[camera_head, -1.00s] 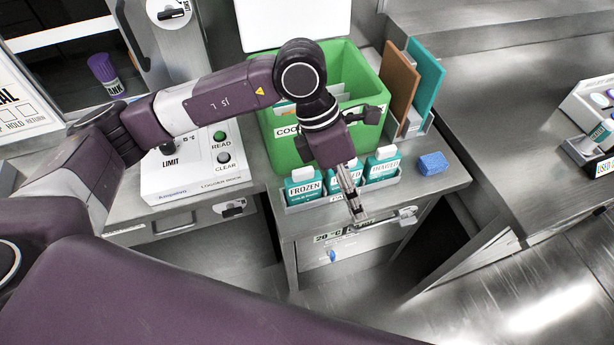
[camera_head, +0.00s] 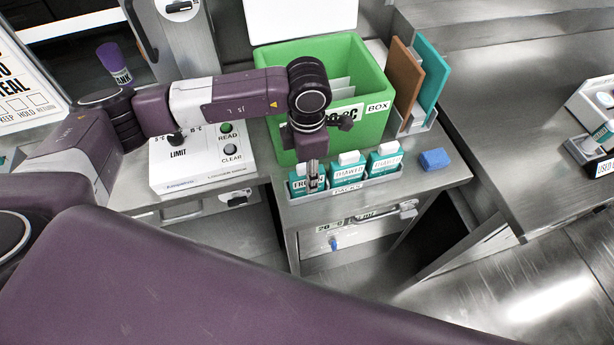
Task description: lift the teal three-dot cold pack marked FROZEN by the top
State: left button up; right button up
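The teal cold pack (camera_head: 298,187) marked FROZEN stands at the left end of a grey rack (camera_head: 366,184) labelled PACKS. Its white cap and part of its label are hidden behind my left gripper (camera_head: 313,176), and its dots are too small to make out. The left gripper points down, with its fingers over the pack's upper part in the picture. I cannot tell whether they touch it or how far apart they are. Two similar teal packs, a middle one (camera_head: 349,175) and a right one (camera_head: 384,162), stand beside it, apparently marked THAWED. My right gripper is not in view.
A green box (camera_head: 375,79) with a raised white lid stands behind the rack. A blue block (camera_head: 434,160) lies to the right. A white panel (camera_head: 201,163) with READ and CLEAR buttons is to the left. Brown and teal boards (camera_head: 432,81) stand at the back right.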

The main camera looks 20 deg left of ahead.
pick_arm(q)
grip_shut()
dwell(0.3)
